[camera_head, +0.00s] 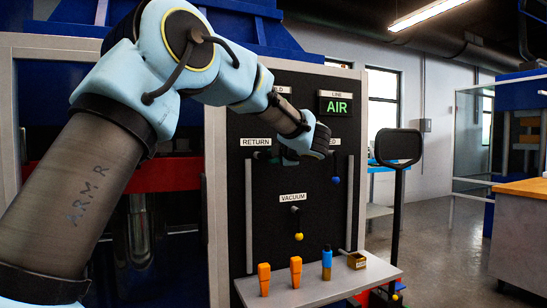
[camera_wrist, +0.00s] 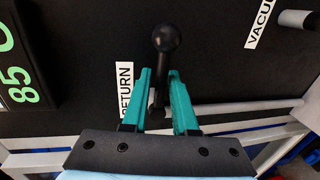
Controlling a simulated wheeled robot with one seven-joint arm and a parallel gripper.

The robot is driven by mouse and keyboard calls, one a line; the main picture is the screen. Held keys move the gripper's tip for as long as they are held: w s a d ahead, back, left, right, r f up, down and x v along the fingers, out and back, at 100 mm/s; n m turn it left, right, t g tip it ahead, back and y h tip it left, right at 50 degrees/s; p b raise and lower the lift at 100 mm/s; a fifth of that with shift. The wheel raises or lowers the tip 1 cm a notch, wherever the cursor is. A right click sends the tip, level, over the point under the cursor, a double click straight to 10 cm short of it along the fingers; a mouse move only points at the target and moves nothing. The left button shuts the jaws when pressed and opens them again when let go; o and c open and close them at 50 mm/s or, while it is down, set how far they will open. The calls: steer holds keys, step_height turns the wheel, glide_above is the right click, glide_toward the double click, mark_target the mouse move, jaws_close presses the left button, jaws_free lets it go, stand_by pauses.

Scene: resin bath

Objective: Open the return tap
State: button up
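The return tap is a black lever with a round black knob (camera_wrist: 166,38), seen in the wrist view beside the white RETURN label (camera_wrist: 125,90). My gripper (camera_wrist: 160,74) has two teal fingers, one on each side of the lever's stem just below the knob. The fingers look apart, with the stem between them; whether either touches it is not clear. In the head view the RETURN label (camera_head: 255,142) shows on the black panel (camera_head: 262,215), while my wrist hides most of the tap and my fingers.
The vacuum lever with a yellow knob (camera_head: 298,237) hangs lower on the panel, and a blue knob (camera_head: 336,180) hangs at right. A shelf (camera_head: 312,291) below holds two orange items (camera_head: 296,271), a blue one (camera_head: 327,262) and a small box (camera_head: 357,261). A black screen on a post (camera_head: 398,146) stands right.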

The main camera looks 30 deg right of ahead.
steer(key=shift+o, duration=1.1)
steer(key=shift+s, duration=0.1)
steer(key=b+v, duration=0.1)
steer(key=v, duration=0.9)
steer(key=shift+s, duration=0.35)
